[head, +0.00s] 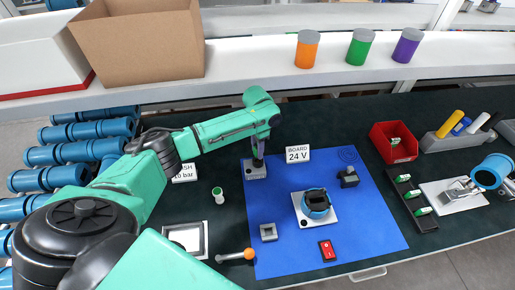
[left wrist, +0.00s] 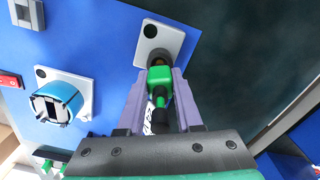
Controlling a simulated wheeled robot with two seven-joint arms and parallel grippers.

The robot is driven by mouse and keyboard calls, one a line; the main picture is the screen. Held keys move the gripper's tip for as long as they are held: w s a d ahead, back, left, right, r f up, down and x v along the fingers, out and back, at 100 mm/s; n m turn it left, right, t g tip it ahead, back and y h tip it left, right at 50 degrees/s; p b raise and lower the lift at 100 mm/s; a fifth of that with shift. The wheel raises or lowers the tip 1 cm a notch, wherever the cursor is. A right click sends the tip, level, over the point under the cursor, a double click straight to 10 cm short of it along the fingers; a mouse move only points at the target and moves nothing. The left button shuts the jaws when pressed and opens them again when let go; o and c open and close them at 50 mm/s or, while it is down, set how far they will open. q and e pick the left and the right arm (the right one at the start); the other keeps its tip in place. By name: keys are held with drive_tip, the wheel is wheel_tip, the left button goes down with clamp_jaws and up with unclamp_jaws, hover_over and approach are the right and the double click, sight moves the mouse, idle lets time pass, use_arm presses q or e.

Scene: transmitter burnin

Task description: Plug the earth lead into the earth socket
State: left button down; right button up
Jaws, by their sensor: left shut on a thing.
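My left gripper (head: 257,150) points down over a small grey socket plate (head: 255,172) at the left edge of the blue mat. In the left wrist view the gripper (left wrist: 160,85) is shut on a green plug with a black rear end, the earth lead (left wrist: 160,78). My right gripper is not in view.
The blue mat (head: 285,250) carries a round blue device (head: 316,204) on a white plate, a red switch (head: 327,250) and small grey blocks. A "BOARD 24 V" sign (head: 297,154) stands just right of the gripper. A red bin (head: 393,142) is further right.

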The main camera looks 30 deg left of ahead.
use_arm(q)
drive_tip(key=shift+f, duration=0.25)
drive_tip(key=shift+f, duration=0.1)
idle(0.3)
drive_tip(key=shift+f, duration=0.2)
drive_tip(key=shift+p, duration=0.3)
drive_tip(key=shift+r+p, duration=0.1)
drive_tip(key=shift+p, duration=0.2)
drive_tip(key=shift+f+b, duration=0.5)
drive_tip(key=shift+f, duration=0.4)
idle(0.5)
